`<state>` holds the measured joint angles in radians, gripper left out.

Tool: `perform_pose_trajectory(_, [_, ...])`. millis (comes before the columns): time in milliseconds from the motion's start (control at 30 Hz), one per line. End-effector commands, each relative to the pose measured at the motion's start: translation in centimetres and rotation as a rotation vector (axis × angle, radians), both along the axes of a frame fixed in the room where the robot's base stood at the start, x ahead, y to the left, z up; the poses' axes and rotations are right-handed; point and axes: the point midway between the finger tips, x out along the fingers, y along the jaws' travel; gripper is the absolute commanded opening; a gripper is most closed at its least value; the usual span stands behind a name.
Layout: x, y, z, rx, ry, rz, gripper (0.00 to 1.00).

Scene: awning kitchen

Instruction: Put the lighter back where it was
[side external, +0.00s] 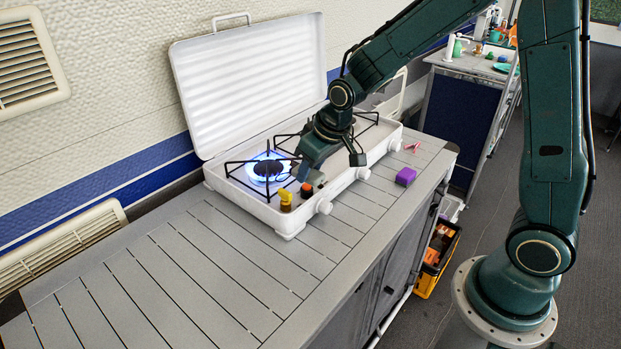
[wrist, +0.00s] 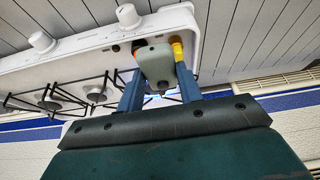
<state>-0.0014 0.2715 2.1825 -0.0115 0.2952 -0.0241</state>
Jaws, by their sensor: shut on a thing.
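My gripper (wrist: 158,72) is shut on a grey-green, rounded block with a small dark dot, which I take to be the lighter (wrist: 155,62). The fingers stand on either side of it. In the side view my gripper (side external: 329,165) is over the front part of the white stove (side external: 290,230). The held thing is hard to make out there, against the fingers and wrist. A yellow item (side external: 285,202) and an orange-and-black item (side external: 306,190) stand close by at the stove's front left. In the wrist view they show just behind the held thing.
The stove's left burner (side external: 268,171) is lit with a blue flame, close to my gripper. The lid (side external: 250,80) stands open behind. White knobs (side external: 324,206) stick out in front. A purple block (side external: 405,176) and pink-red pieces (side external: 412,147) lie right. The slatted counter (side external: 170,280) is clear at left.

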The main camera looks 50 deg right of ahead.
Motion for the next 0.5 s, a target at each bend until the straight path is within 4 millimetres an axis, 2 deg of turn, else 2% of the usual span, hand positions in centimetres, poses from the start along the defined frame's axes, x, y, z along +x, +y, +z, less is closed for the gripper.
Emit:
perform_pose_trajectory(267, [-0.6,2.5,0.6,0.001,-0.002,0.212,0.13])
perform_pose_trajectory(500, [-1.8,5.9,1.7,0.001,-0.003,0.539,0.13])
